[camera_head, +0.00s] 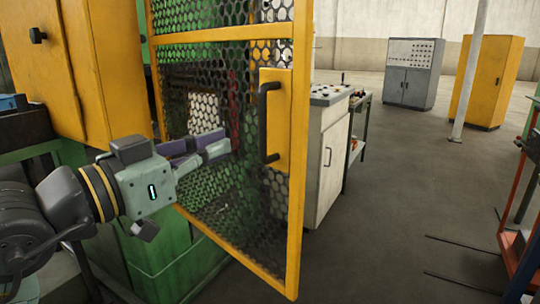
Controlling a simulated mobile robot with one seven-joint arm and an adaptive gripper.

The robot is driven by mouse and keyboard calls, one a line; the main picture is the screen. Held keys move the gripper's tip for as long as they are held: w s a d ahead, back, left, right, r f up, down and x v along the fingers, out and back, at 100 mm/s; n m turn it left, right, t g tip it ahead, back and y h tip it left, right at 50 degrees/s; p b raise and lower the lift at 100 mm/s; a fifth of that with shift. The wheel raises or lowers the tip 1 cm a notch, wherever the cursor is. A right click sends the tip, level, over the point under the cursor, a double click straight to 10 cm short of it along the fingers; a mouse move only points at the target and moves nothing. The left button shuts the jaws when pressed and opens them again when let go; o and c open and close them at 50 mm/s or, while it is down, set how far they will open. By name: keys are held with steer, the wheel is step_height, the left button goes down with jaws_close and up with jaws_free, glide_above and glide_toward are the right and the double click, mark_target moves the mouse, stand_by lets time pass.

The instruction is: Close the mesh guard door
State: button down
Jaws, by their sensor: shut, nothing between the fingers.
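The mesh guard door (300,190) has a yellow frame and dark perforated mesh. It stands swung out from the green machine at the left, at an angle to it. A black bar handle (264,122) sits on a yellow plate (283,85) near the door's right edge. My gripper (228,148) is shut and empty, left of the handle, in front of the mesh in the picture. Its fingers point right towards the handle and are apart from it. I cannot tell whether the fingertips touch the mesh.
A yellow cabinet (85,65) with a black knob is close at the left, above my arm. A white control cabinet (325,165) stands behind the door, with a small cart (357,130) beside it. Open floor (400,190) lies to the right. An orange rack (515,240) stands at the right edge.

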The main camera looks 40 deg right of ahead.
mark_target(295, 133)
steer(key=shift+g, duration=0.4)
steer(key=d, duration=0.4)
steer(key=d+f+p, duration=0.1)
steer(key=d, duration=0.4)
steer(key=w+d+p, duration=0.1)
steer(key=d, duration=0.4)
steer(key=shift+d+f, duration=0.1)
steer(key=shift+f, duration=0.05)
